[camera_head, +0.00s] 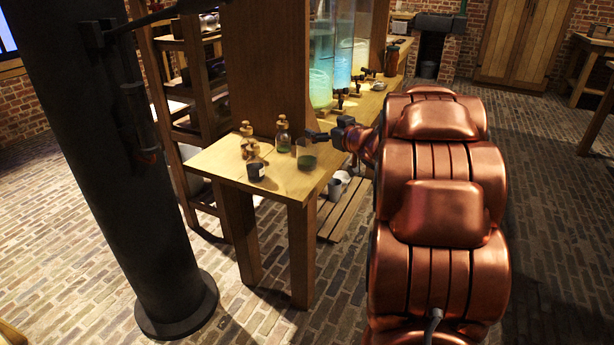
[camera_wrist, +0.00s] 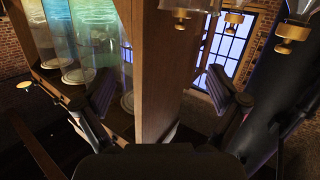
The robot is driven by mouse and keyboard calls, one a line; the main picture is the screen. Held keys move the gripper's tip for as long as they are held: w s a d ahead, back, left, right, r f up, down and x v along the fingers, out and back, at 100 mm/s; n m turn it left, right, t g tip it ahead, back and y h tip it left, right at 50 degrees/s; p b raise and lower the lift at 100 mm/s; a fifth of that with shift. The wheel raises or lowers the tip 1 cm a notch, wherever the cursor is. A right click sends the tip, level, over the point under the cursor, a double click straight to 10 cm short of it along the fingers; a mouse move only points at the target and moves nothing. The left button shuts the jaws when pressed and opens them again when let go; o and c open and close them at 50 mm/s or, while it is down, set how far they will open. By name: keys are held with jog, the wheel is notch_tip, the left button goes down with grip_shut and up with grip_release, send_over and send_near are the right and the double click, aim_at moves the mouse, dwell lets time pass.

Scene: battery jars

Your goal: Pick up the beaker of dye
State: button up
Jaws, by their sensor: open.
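In the head view, a clear glass beaker with dark green dye (camera_head: 306,161) stands upright on the near end of the wooden table (camera_head: 232,166). My gripper (camera_head: 317,136) is open, just above and to the right of the beaker, with its fingers pointing left. Whether a finger touches the rim I cannot tell. In the wrist view the open fingers of my gripper (camera_wrist: 163,78) are wide apart, with a wooden post beyond them. I cannot make out the beaker there.
A corked bottle (camera_head: 283,136) stands behind the beaker. A dark cup (camera_head: 255,171) and small corked glassware (camera_head: 248,143) are to its left. A wooden post (camera_head: 268,60) rises behind them. Tall jars of glowing liquid (camera_head: 322,60) line the table farther back.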

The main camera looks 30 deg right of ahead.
aim_at(299, 140)
jog(key=f+y+b, duration=0.1)
jog(key=f, duration=0.1)
jog(key=s+f+n+y+b, duration=0.1)
jog(key=f, duration=0.1)
jog(key=f+t+y+b, duration=0.1)
jog(key=f+y, duration=0.1)
jog(key=shift+s+a+n+b, duration=0.15)
jog(key=shift+a+n+b, duration=0.1)
jog(key=shift+n+b, duration=0.1)
jog(key=shift+s+a+f+y+b, duration=0.25)
jog(key=shift+s+f+y+b, duration=0.15)
jog(key=shift+y, duration=0.3)
jog(key=shift+a+n, duration=0.15)
jog(key=shift+n, duration=0.1)
jog(key=shift+b+x, duration=0.35)
jog(key=shift+x, duration=0.8)
jog(key=x, duration=0.1)
jog(key=b+x, duration=0.2)
jog(key=x, duration=0.1)
jog(key=shift+w+d+r, duration=0.15)
jog(key=shift+w+d, duration=0.05)
jog(key=shift+d, duration=0.15)
jog(key=shift+w+a+r, duration=0.1)
jog(key=shift+w+a, duration=0.05)
jog(key=shift+w, duration=0.4)
jog(key=shift+c, duration=0.2)
